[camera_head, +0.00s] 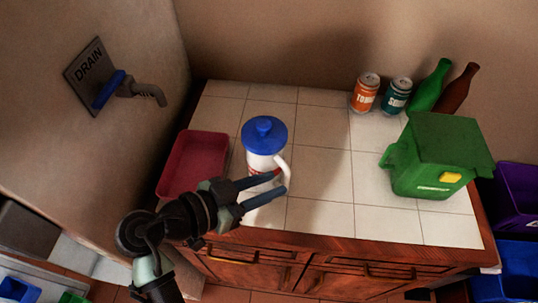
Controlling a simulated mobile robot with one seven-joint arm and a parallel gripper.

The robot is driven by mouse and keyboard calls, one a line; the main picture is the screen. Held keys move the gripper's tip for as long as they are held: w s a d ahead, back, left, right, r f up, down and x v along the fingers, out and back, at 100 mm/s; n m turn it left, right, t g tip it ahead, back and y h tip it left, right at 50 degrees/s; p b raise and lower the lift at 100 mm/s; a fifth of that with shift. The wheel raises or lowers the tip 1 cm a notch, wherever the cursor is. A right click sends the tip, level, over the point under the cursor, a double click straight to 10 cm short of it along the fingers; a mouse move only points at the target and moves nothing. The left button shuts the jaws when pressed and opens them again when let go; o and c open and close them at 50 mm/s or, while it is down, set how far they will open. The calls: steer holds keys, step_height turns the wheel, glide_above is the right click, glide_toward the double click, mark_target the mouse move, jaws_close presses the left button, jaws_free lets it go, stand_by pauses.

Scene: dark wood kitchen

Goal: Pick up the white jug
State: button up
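The white jug (258,163) with a blue lid stands upright on the tiled counter. Its white handle faces right and toward the front. My gripper (281,183) reaches in from the lower left, in front of the jug. Its two dark fingers are spread apart, one near the jug's body and handle, the other lower and nearer the front. The lower part of the jug is partly hidden behind the fingers. I cannot tell whether the fingers touch the handle.
A red tray (166,176) lies just left of the jug. An orange can (366,93), a teal can (396,96), a green bottle (430,86) and a brown bottle (457,90) stand at the back right. A green bin (440,158) stands on the right. The counter's middle is clear.

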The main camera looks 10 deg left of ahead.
steer(key=p+x, duration=0.1)
steer(key=x, duration=0.7)
steer(key=shift+w+f+p, duration=0.15)
steer(key=shift+w+p, duration=0.2)
jaws_close()
stand_by(1.0)
